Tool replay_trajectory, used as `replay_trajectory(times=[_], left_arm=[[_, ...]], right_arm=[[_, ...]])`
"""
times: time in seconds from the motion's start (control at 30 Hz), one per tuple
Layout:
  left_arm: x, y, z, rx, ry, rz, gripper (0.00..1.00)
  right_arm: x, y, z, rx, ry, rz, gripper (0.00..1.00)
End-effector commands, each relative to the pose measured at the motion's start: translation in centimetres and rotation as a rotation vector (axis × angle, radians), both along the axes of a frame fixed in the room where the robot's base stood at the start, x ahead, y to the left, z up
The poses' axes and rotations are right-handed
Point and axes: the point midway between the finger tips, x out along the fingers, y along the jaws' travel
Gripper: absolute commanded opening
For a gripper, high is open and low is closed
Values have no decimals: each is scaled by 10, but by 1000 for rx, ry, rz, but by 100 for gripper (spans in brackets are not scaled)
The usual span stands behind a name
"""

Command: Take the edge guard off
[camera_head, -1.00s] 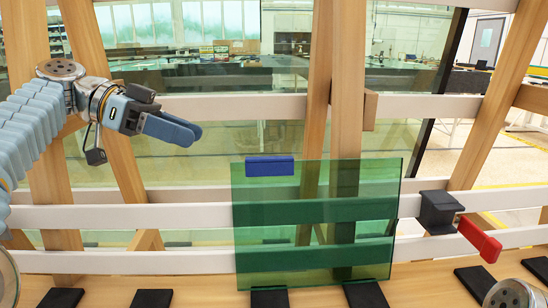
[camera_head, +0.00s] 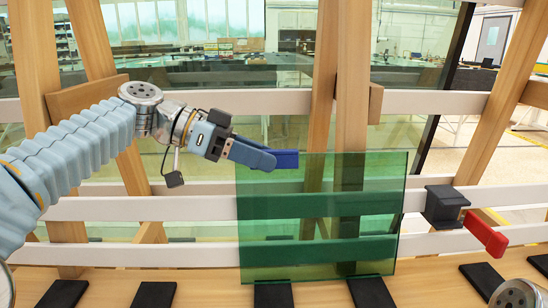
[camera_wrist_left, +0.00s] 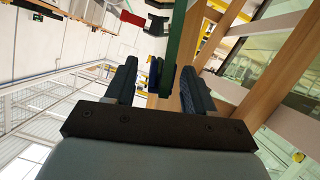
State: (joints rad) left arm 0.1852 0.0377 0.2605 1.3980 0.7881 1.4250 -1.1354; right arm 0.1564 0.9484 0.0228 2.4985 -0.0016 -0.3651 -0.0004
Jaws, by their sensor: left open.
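The blue edge guard (camera_head: 287,159) sits on the top edge of the upright green glass pane (camera_head: 320,225), near its left corner. My left gripper (camera_head: 266,161) is at the guard's left end in the head view, its fingers level with it. In the left wrist view, the fingers are apart, with the blue guard (camera_wrist_left: 154,75) and the green pane (camera_wrist_left: 177,38) between them. I cannot tell whether either finger touches the guard. The fingers hide the guard's left end in the head view. My right gripper is not in view.
The pane leans on a wooden rack with white rails (camera_head: 150,208) and stands on black pads (camera_head: 273,294). A black clamp with a red handle (camera_head: 485,235) is on the rail right of the pane. More black pads lie along the ledge. The space above the pane's right half is free.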

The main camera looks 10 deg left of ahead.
Motion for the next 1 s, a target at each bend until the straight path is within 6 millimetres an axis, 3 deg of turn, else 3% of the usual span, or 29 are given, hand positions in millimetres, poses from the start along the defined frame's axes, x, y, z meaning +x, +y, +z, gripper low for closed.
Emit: replay_trajectory(times=[0.07,0.43,0.77,1.0], left_arm=[[0,0,0,0,0,0,54],[0,1,0,-1,0,0,0],[0,0,5,-1,0,0,0],[-1,0,37,-1,-3,-1,0]], right_arm=[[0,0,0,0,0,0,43],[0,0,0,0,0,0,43],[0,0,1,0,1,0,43],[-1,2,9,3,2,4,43]])
